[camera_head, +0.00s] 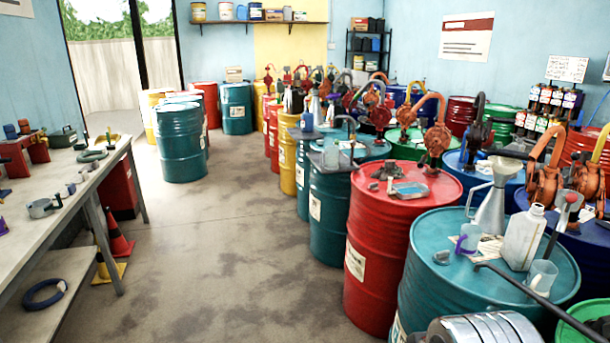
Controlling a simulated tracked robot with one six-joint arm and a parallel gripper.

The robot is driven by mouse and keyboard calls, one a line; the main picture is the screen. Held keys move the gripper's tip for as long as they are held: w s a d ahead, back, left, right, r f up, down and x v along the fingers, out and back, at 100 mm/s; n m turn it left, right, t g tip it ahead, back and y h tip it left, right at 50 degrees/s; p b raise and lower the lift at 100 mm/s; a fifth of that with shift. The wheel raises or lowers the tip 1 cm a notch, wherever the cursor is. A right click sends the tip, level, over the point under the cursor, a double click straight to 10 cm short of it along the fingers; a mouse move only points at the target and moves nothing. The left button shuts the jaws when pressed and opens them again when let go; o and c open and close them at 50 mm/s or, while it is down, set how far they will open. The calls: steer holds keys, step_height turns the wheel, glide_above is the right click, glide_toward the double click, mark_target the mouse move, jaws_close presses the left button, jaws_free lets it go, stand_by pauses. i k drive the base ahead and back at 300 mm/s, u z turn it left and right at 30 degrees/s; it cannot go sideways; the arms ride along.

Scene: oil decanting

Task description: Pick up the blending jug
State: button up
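Several small jugs stand on drum tops, and I cannot tell which is the blending jug. A pale translucent jug with a purple handle (468,238) stands on the near teal drum (440,280). A clear jug or beaker (541,276) stands at the right of the same drum top, beside a white plastic bottle (523,238). Another small clear jug (331,156) stands on a teal drum farther back. I see no gripper fingers. None of these jugs is seen to be held.
A metal funnel (491,205) stands behind the near jugs. A dark rod (540,297) crosses in front of them. A red drum (390,250) with a hand pump adjoins at the left. The workbench (75,185) lines the left; the concrete floor (220,260) between is clear.

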mark_target(332, 152)
steer(key=u, duration=0.05)
steer(key=i, duration=1.35)
steer(key=u, duration=0.6)
steer(key=i, duration=2.3)
steer(key=z, duration=0.25)
